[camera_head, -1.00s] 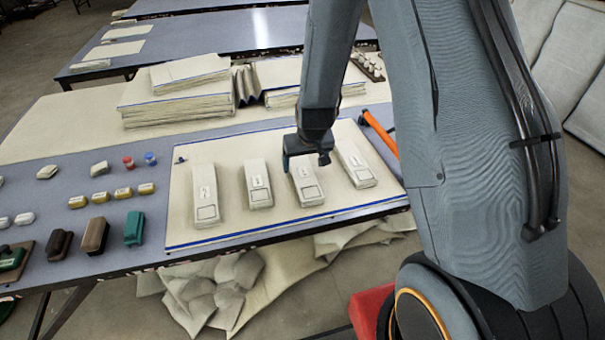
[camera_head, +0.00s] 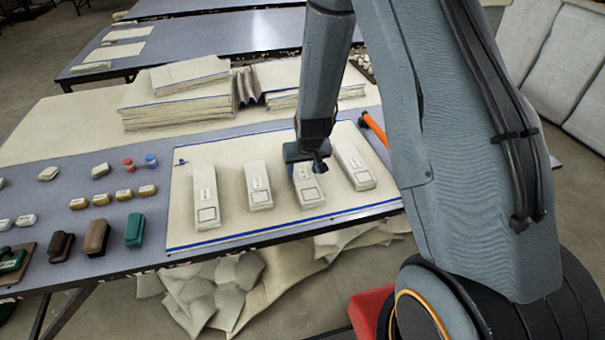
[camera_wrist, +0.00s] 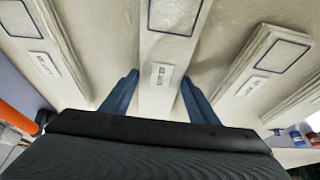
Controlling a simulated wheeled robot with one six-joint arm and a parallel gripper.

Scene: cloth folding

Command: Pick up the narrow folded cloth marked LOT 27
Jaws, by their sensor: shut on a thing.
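Several narrow folded cream cloths lie side by side on a cream mat (camera_head: 235,153) with blue edges. My gripper (camera_head: 305,167) is down over the far end of the third cloth from the left (camera_head: 311,193). In the wrist view my gripper (camera_wrist: 158,80) has one blue finger on each side of this cloth (camera_wrist: 170,48), shut on it beside its small printed label. The label's print is too small and blurred to read surely. The cloth lies flat at mat level, with a dark printed square at its near end.
The neighbouring cloths lie close by, left (camera_head: 258,186) and right (camera_head: 353,167). An orange bar (camera_head: 374,128) lies beyond the mat's right edge. Stacked cloth (camera_head: 178,100) stands behind. Small blocks and a green block (camera_head: 134,230) lie left of the mat.

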